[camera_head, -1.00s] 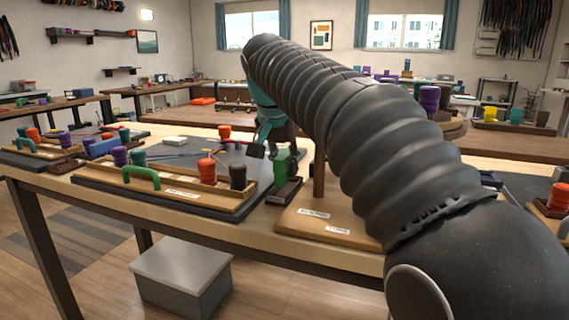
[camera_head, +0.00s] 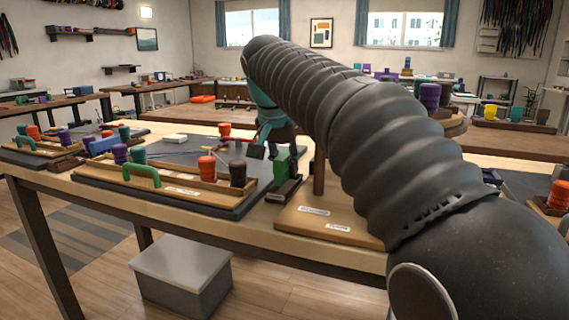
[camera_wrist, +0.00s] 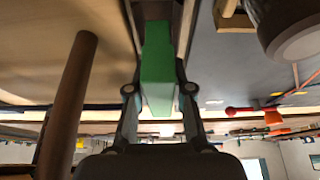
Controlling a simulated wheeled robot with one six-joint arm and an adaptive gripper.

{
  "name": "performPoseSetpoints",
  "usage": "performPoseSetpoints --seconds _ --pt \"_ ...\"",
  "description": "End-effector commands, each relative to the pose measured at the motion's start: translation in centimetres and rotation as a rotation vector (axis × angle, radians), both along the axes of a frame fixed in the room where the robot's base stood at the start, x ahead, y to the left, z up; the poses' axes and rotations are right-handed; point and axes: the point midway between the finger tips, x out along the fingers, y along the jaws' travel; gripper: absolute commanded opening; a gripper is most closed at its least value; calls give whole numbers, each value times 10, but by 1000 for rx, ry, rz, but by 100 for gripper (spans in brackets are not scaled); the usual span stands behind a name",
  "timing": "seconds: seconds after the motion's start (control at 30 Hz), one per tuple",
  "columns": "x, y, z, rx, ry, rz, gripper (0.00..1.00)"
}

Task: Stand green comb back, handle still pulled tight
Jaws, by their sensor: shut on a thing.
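The green comb (camera_wrist: 157,70) is between the fingers of my gripper (camera_wrist: 160,88) in the wrist view, which are shut on it. In the head view the comb (camera_head: 283,166) stands upright at a small dark holder (camera_head: 285,190), with my gripper (camera_head: 270,151) at its top. The fingers partly hide the comb, and I cannot tell how deep it sits in the holder. A green arched handle (camera_head: 142,175) is on the front of the wooden tray (camera_head: 185,191), left of my gripper. Thin cords run across the board behind the tray.
An orange-red spool (camera_head: 207,168) and a dark brown spool (camera_head: 237,173) stand at the tray's right end, near the comb. A brown post (camera_head: 319,172) rises from a wooden base (camera_head: 330,222) close to the right of my gripper. My arm hides the table beyond.

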Motion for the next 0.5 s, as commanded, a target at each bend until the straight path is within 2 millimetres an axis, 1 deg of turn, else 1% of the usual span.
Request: performPoseSetpoints --seconds 0.5 --pt "0 0 -9 0 0 0 0"
